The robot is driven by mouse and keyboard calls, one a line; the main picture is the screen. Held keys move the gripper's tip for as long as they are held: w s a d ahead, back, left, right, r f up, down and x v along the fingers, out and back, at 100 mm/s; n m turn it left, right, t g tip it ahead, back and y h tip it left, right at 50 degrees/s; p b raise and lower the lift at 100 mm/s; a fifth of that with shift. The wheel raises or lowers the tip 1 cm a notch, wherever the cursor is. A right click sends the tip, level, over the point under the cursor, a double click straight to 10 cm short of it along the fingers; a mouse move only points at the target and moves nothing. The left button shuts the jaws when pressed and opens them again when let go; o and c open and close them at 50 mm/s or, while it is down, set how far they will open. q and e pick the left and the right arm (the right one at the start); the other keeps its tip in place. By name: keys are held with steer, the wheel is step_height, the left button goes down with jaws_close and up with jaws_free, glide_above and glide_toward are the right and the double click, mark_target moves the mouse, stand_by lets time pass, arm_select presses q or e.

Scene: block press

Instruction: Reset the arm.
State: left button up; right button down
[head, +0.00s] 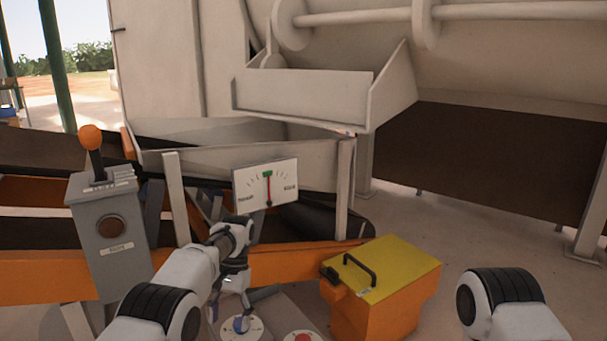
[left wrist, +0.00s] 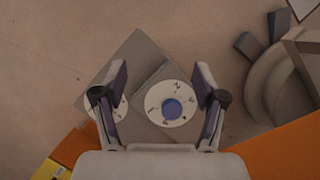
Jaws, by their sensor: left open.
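My left gripper (head: 241,303) points down over a grey panel with two round white dials. It also shows in the left wrist view (left wrist: 161,72), where its two fingers are spread wide with nothing between them. The dial with a blue knob (head: 241,325) lies beneath the fingers; in the left wrist view the blue knob (left wrist: 172,108) sits between them, nearer the right finger. The dial with a red knob (head: 304,338) is cut by the bottom edge. In the left wrist view the other dial (left wrist: 119,108) is partly hidden by the left finger. My right gripper is out of view.
A grey box with an orange-knobbed lever (head: 91,138) and a round button (head: 111,228) stands at left. An orange box with a yellow lid (head: 390,268) stands right of the panel. A large machine fills the back.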

arm_select(q)
steer(key=s+a+f+n+g, duration=0.1)
steer(key=s+a+f+g, duration=0.15)
steer(key=s+f, duration=0.6)
steer(key=s+a+f+g, duration=0.1)
steer(key=s+a+f, duration=0.3)
steer(key=s+f, duration=0.45)
steer(key=s+a+f+n+t+h, duration=0.1)
steer(key=s+f+t, duration=0.1)
steer(key=s, duration=1.1)
steer(key=s+f+n+t, duration=0.1)
steer(key=s+f+t, duration=0.15)
steer(key=s, duration=1.15)
steer(key=w+t, duration=0.3)
steer(key=w, duration=0.2)
step_height(320, 180, up, 36)
steer(key=p, duration=3.5)
steer(key=shift+s+a+f, duration=0.15)
steer(key=shift+s+a, duration=0.1)
steer(key=shift+s, duration=0.05)
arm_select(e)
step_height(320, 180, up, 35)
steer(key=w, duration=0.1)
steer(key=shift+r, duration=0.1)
